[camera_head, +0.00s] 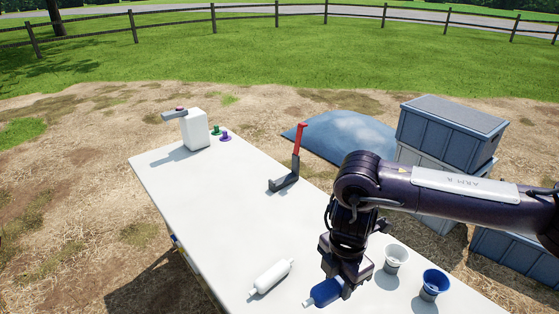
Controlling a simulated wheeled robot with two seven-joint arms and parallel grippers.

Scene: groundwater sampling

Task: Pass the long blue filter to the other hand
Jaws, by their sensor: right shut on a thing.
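The long blue filter (324,293) is at the near part of the white table (210,207), partly hidden under my right gripper (340,284). My right gripper points down and is shut on the blue filter. I cannot tell whether the filter touches the table. A white filter (271,277) of similar shape lies on the table to the left of the gripper, apart from it. My left gripper is not in view.
A white cup (392,262) and a blue cup (433,286) stand right of my gripper. A dark stand with a red upright (300,141) is at the table's right edge. A white jug (195,130) and small green and purple items stand at the far end. The table's middle is clear.

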